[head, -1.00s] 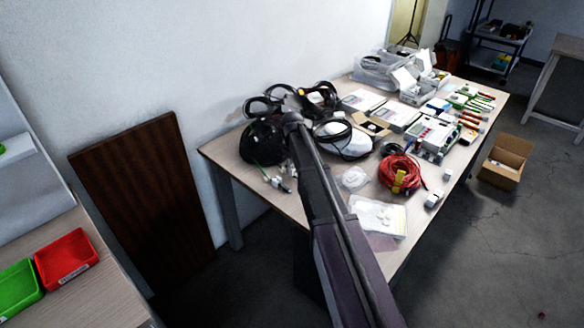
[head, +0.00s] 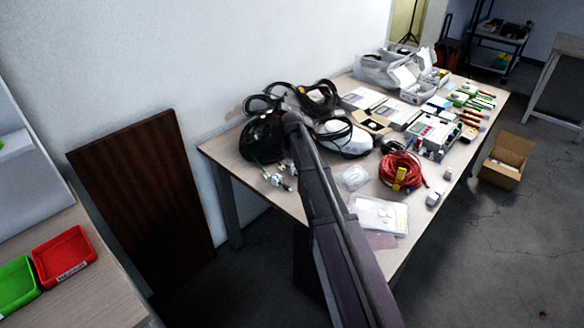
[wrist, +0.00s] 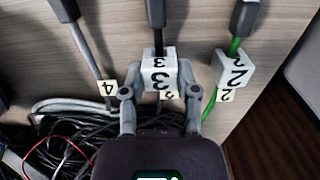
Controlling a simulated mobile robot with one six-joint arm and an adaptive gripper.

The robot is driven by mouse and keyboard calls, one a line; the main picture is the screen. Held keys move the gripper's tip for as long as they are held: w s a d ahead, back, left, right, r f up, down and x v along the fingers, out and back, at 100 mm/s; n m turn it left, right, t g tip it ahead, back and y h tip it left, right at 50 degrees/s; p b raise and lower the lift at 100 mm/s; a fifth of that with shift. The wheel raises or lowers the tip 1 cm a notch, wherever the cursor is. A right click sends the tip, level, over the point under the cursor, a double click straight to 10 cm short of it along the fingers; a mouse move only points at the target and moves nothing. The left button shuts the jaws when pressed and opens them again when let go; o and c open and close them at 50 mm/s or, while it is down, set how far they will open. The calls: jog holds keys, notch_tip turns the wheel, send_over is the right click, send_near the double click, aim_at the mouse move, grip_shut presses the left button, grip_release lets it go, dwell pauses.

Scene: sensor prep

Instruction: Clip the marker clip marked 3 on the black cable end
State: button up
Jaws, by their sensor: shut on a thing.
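My gripper (wrist: 160,76) is shut on the white marker clip marked 3 (wrist: 159,74) in the wrist view. The black cable end (wrist: 156,14) comes down from the top middle, and its line meets the clip's upper edge. The clip covers the cable there, so I cannot tell whether it is around the cable or only in front of it. To the right, the clip marked 2 (wrist: 230,70) sits at the green cable (wrist: 234,46). To the left, a small label marked 4 (wrist: 107,88) sits at a grey cable (wrist: 91,55). In the head view my arm hides the gripper.
Tangled black and red cables (wrist: 62,142) lie at lower left in the wrist view, close to my gripper. The table (head: 225,152) also holds a coiled red cable (head: 401,166), a clear box (head: 380,214) and several devices. Green (head: 17,284) and red (head: 64,255) trays stand at left.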

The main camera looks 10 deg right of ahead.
aim_at(292, 167)
jog(key=shift+f, duration=0.3)
dwell(0.5)
jog(key=o, duration=0.9)
jog(key=shift+r, duration=0.2)
jog(key=shift+r+p, duration=2.8)
jog(key=shift+r, duration=0.05)
jog(key=s+r+m+p, duration=0.2)
jog(key=s, duration=0.7)
jog(key=s+r+m+p, duration=0.2)
jog(key=s+r+p, duration=0.1)
jog(key=s, duration=0.7)
jog(key=s+r+m+p, duration=0.2)
jog(key=s+m, duration=0.1)
jog(key=s, duration=0.7)
jog(key=shift+s+r+p, duration=0.15)
jog(key=shift+r+p, duration=0.25)
